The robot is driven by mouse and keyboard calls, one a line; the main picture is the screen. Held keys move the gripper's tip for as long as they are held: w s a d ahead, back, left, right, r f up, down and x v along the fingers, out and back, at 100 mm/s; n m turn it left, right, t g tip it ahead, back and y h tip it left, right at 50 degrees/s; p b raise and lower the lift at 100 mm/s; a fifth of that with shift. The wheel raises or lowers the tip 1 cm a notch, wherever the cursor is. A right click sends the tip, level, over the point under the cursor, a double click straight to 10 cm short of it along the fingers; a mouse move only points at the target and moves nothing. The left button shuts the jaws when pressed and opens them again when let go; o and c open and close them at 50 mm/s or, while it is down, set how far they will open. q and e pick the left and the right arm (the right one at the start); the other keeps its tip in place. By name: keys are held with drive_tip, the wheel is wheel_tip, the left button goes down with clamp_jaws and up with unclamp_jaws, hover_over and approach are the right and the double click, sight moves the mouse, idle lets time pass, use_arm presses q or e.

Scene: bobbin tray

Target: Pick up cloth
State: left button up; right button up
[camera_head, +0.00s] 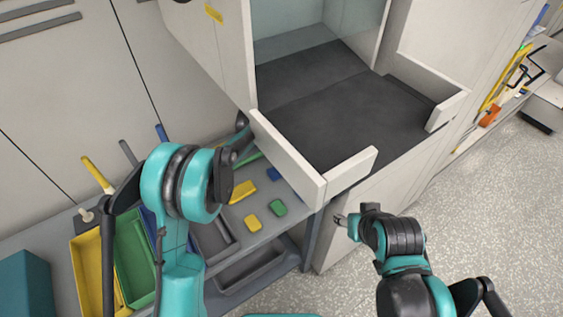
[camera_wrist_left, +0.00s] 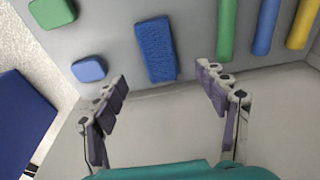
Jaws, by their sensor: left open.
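A blue, ribbed, folded cloth (camera_wrist_left: 155,50) lies on the grey bench top in the left wrist view. It is just beyond the gap between my left gripper's fingers (camera_wrist_left: 162,84), which are open, empty and apart from it. In the head view my left gripper (camera_head: 238,135) is mostly hidden behind my arm at the back of the bench. A yellow, flat piece (camera_head: 242,191), possibly another cloth, lies in front of it; I cannot pick out the blue cloth there. My right gripper (camera_head: 343,219) is beside the cabinet, away from the bench items; its finger gap is too small to read.
Small blocks lie nearby: green (camera_head: 278,207), yellow (camera_head: 253,223) and blue (camera_wrist_left: 88,69). Green (camera_wrist_left: 227,28), blue (camera_wrist_left: 266,27) and yellow (camera_wrist_left: 302,24) rods lie right of the cloth.

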use_arm(q)
drive_tip(key=shift+w+f, duration=0.1)
drive_tip(key=shift+f, duration=0.7)
drive_tip(key=shift+d+f+b, duration=0.1)
drive_tip(key=shift+f+b, duration=0.45)
drive_tip(key=shift+f, duration=0.05)
drive_tip(key=f+b, duration=0.1)
drive_tip(key=f, duration=0.1)
drive_tip(key=f+b, duration=0.1)
drive_tip(key=f, duration=0.1)
drive_tip(key=shift+w+d+f, duration=0.15)
drive_tip(key=shift+d+f, duration=0.05)
drive_tip(key=shift+r, duration=0.1)
drive_tip(key=c, duration=1.1)
